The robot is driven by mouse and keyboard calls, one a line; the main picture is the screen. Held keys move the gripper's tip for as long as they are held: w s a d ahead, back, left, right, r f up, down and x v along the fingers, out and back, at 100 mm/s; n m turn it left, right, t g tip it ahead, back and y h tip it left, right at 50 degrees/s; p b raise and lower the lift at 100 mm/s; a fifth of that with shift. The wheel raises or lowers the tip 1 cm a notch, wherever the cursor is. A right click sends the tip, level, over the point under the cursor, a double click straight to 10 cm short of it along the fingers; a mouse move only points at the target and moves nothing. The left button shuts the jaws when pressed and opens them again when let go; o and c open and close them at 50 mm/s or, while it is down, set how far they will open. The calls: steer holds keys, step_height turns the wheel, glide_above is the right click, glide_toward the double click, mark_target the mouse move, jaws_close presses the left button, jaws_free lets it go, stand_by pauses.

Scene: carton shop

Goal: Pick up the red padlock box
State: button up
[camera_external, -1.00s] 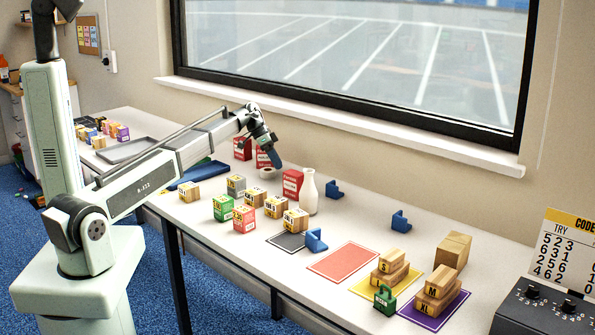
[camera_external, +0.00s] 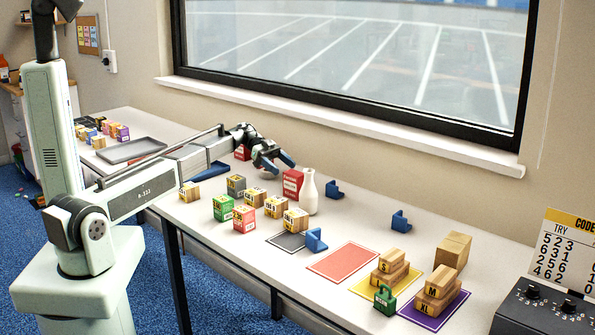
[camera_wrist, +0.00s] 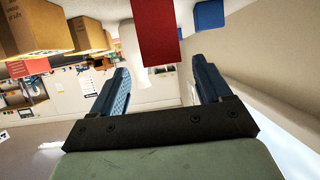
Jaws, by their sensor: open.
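Several red boxes are on the white table, and I cannot read which one has a padlock. One red box (camera_external: 292,183) stands beside the white bottle (camera_external: 309,193). Another red box (camera_external: 244,219) with a pale label stands at the front of the box group. A third red box (camera_external: 242,152) is partly hidden behind my arm. My gripper (camera_external: 279,163) is open and empty, above and left of the box by the bottle. In the wrist view a red box (camera_wrist: 157,32) appears ahead between the open fingers, apart from them, with the bottle (camera_wrist: 131,45) beside it.
A green box (camera_external: 223,208) and several tan boxes (camera_external: 254,196) stand close together at left. The window sill runs behind.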

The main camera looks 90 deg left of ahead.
mark_target(293, 172)
steer(key=shift+r+x, duration=0.2)
steer(key=shift+x, duration=3.95)
steer(key=shift+w, duration=0.15)
steer(key=shift+c, duration=0.3)
steer(key=c, duration=1.2)
steer(key=shift+r, duration=0.15)
